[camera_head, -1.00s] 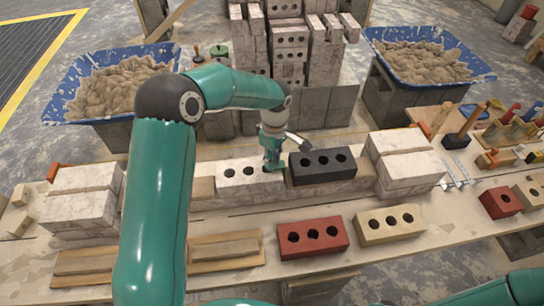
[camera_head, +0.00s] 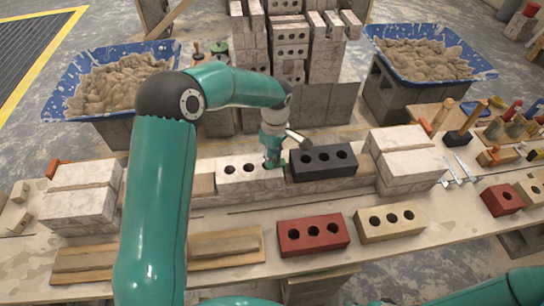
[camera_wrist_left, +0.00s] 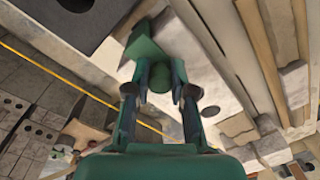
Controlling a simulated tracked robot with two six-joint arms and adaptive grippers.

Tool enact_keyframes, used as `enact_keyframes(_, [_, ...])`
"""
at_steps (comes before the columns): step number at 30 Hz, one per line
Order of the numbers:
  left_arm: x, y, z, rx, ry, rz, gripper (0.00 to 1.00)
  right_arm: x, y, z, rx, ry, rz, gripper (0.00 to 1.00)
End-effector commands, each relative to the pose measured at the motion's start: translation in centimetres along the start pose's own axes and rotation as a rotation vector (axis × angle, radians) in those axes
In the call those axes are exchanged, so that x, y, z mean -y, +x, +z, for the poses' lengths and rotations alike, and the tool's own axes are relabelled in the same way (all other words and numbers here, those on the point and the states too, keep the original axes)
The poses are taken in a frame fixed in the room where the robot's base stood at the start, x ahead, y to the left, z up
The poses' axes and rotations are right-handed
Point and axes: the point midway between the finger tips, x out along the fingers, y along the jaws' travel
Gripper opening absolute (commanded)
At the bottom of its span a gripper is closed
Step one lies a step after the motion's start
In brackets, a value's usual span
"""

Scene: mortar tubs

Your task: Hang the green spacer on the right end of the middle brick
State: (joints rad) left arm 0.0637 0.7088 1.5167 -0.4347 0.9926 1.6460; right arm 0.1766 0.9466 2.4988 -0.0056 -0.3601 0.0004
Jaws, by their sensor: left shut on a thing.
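My left gripper (camera_head: 272,160) is shut on the green spacer (camera_wrist_left: 146,42), low over the right end of the white three-hole brick (camera_head: 235,176). In the left wrist view the spacer sticks out beyond the fingertips (camera_wrist_left: 160,88). A black three-hole brick (camera_head: 323,168) sits just right of the gripper in the same row. The spacer is mostly hidden by the fingers in the head view, and I cannot tell whether it touches the white brick. My right gripper is not in view.
Pale brick stacks stand at the row's left (camera_head: 80,205) and right (camera_head: 408,165) ends. A red brick (camera_head: 313,236) and a cream brick (camera_head: 390,222) lie in front. Two mortar tubs (camera_head: 75,112) (camera_head: 400,72) stand behind.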

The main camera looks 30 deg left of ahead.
Motion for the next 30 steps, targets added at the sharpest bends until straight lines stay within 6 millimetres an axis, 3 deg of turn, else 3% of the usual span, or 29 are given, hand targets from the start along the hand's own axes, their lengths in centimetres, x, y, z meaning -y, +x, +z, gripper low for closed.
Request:
enact_keyframes(1, [0.0, 0.0, 0.0, 0.0, 0.0, 0.0, 0.28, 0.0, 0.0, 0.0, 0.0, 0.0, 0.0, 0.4])
enact_keyframes(6, [0.0, 0.0, 0.0, 0.0, 0.0, 0.0, 0.52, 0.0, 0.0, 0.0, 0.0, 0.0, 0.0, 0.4])
enact_keyframes(17, [-0.1, -0.3, 0.0, 0.0, 0.0, 0.001, 0.52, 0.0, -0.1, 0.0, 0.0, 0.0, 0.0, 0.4])
enact_keyframes(23, [-0.1, -2.8, 0.0, 0.0, 0.0, 0.004, 0.52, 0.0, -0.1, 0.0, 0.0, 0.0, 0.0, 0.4])
enact_keyframes(30, [-0.1, -7.6, 0.0, 0.0, -0.001, 0.004, 0.52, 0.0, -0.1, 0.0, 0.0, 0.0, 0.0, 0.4])
